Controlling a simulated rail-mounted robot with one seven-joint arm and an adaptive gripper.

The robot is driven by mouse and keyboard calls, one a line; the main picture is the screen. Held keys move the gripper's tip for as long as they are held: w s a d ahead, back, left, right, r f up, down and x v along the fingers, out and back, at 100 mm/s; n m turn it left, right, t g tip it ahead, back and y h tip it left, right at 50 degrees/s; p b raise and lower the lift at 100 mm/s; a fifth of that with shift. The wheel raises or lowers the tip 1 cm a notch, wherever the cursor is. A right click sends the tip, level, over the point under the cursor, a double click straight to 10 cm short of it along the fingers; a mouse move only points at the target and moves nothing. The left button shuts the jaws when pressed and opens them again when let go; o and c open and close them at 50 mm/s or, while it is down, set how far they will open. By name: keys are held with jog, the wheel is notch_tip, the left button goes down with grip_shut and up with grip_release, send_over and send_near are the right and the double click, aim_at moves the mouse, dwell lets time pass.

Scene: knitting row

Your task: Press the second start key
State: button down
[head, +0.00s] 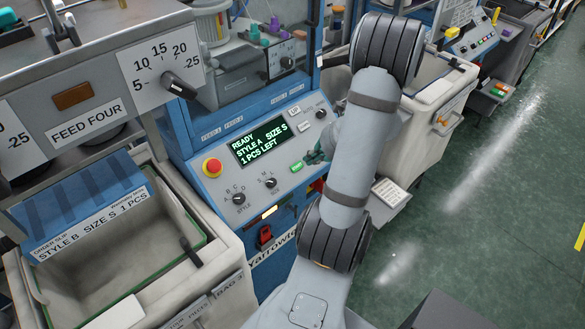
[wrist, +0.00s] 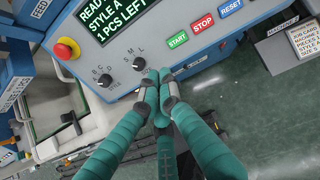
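A blue machine's light panel (head: 225,185) carries a green START key (head: 297,166), seen clearly in the wrist view (wrist: 177,40). Beside it there are a red STOP key (wrist: 203,25) and a blue RESET key (wrist: 231,7). The display (head: 260,140) reads READY, STYLE A, SIZE S, 1 PCS LEFT. My gripper (wrist: 160,82) has teal fingers with their tips together and nothing between them. The tips are apart from START in the wrist view, below and left of it, near the size dial (wrist: 138,63). In the head view my arm hides part of the panel.
A red emergency button (head: 212,167) and style dial (head: 239,199) are on the panel's left. A bin with a STYLE B order slip (head: 90,226) stands at left. Another machine with a keyed panel (head: 470,38) stands farther back. Green floor (head: 480,210) is open at right.

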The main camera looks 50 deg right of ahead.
aim_at(295, 168)
jog(key=shift+s+d+f+m+h, duration=0.1)
jog(key=shift+s+d+m+h, duration=0.3)
jog(key=shift+s+d+m, duration=0.55)
jog(key=shift+w+d, duration=0.15)
jog(key=x, duration=1.3)
jog(key=shift+w+f, duration=0.15)
jog(key=shift+w, duration=0.15)
jog(key=shift+w+f, duration=0.1)
jog(key=shift+f, duration=0.1)
